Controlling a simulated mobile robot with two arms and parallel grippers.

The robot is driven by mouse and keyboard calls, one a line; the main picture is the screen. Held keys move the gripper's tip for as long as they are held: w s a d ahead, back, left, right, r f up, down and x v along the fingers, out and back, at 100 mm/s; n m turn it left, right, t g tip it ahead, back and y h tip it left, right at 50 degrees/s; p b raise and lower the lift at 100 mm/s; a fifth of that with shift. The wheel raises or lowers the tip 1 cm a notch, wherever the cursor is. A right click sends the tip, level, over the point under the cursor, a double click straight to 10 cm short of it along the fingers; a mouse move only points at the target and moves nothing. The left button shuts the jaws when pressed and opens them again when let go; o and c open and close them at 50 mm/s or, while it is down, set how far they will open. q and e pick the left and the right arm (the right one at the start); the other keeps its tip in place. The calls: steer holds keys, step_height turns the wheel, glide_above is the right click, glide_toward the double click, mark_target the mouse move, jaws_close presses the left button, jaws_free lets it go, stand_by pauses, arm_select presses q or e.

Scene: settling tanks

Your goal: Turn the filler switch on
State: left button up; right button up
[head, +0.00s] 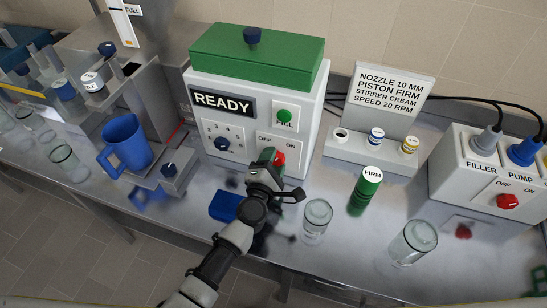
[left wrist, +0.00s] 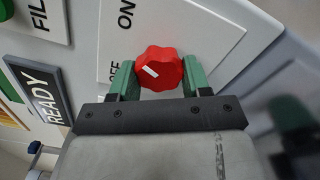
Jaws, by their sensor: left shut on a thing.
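The filler machine (head: 257,100) is a light grey box with a green lid and a READY display (head: 223,102). Its switch is a red lobed knob (head: 280,158) low on the front, between OFF and ON labels. My left gripper (head: 273,160) is shut on this knob, which also shows in the left wrist view (left wrist: 158,67) between two green fingers. The knob's white mark lies toward the OFF label side in the left wrist view. The gripper partly hides the knob in the head view. My right gripper is not in view.
A green FIRM cylinder (head: 366,188) and clear jars (head: 317,219) (head: 414,242) stand right of my left arm. A blue block (head: 226,206) lies left of it. A box (head: 490,175) labelled FILLER and PUMP has another red knob (head: 507,201). A blue jug (head: 125,144) stands left.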

arm_select(q)
steer(key=shift+m, duration=1)
steer(key=shift+p, duration=0.3)
steer(key=o, duration=0.9)
steer(key=shift+s, duration=0.15)
steer(key=v, duration=1)
steer(key=shift+s+a+b, duration=0.15)
steer(key=shift+s+b, duration=0.15)
steer(key=shift+b, duration=0.05)
steer(key=shift+r+m, duration=0.1)
steer(key=shift+m, duration=0.2)
